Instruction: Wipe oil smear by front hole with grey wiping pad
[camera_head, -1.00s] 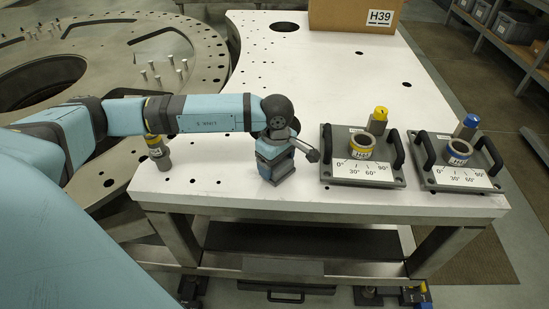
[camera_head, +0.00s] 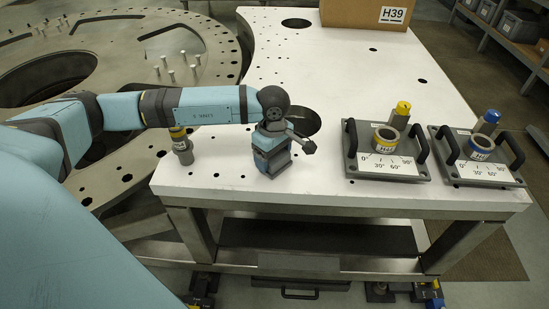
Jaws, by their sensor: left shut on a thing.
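My left gripper (camera_head: 270,163) points down at the white turret plate (camera_head: 240,168), close to its front edge. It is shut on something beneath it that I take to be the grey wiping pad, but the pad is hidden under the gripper. The front hole (camera_head: 308,122) shows as a large dark opening just behind and to the right of the gripper, partly covered by the wrist. I cannot make out an oil smear; the gripper and arm may hide it. My right gripper is not in view.
A yellow-banded plug (camera_head: 181,148) stands left of the gripper. A cardboard box (camera_head: 350,14) sits at the back. The plate's middle is clear.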

